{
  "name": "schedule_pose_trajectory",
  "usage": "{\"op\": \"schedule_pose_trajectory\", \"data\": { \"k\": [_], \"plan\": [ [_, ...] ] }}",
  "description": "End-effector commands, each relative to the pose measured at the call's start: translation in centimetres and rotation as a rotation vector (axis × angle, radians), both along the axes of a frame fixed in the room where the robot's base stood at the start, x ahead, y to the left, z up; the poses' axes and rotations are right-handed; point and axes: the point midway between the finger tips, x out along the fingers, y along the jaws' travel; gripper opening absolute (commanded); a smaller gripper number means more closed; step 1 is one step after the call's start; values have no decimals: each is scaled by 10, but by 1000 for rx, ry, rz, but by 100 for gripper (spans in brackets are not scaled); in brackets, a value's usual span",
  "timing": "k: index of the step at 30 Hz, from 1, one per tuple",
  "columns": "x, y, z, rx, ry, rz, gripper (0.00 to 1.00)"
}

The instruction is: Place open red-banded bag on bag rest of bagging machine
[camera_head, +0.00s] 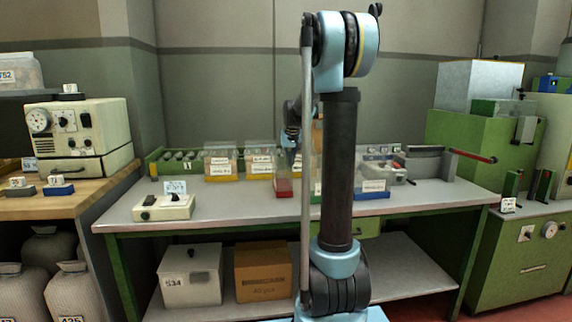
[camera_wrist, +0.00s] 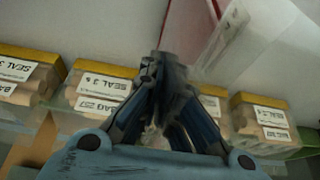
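The red-banded bag (camera_head: 284,187) is clear with a red band at its lower end. It is upright above the middle of the table, left of my arm, which hides part of it. In the wrist view its clear film (camera_wrist: 238,42) and dark red band (camera_wrist: 190,32) show beyond my fingers. My gripper (camera_head: 291,138) is at the bag's top. In the wrist view my fingers (camera_wrist: 162,62) come together at the tips, apparently pinching the bag's film. A small grey machine (camera_head: 385,173) stands right of my arm; I cannot tell for sure which part is the bag rest.
Yellow-banded labelled bags (camera_head: 220,167) stand along the back of the table (camera_head: 240,208). A switch box (camera_head: 163,207) sits at the front left. A grey unit with a red handle (camera_head: 430,160) is at the right.

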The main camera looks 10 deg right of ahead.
Motion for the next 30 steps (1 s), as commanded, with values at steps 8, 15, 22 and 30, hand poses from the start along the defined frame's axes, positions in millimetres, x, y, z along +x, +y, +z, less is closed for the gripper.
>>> {"op": "schedule_pose_trajectory", "data": {
  "k": [8, 15, 22, 30],
  "plan": [
    [0, 0, -1, 0, 0, 0, 0],
    [0, 0, -1, 0, 0, 0, 25],
    [0, 0, 0, 0, 0, 0, 25],
    [-12, -1, 28, 0, 0, 0, 25]
  ]
}}
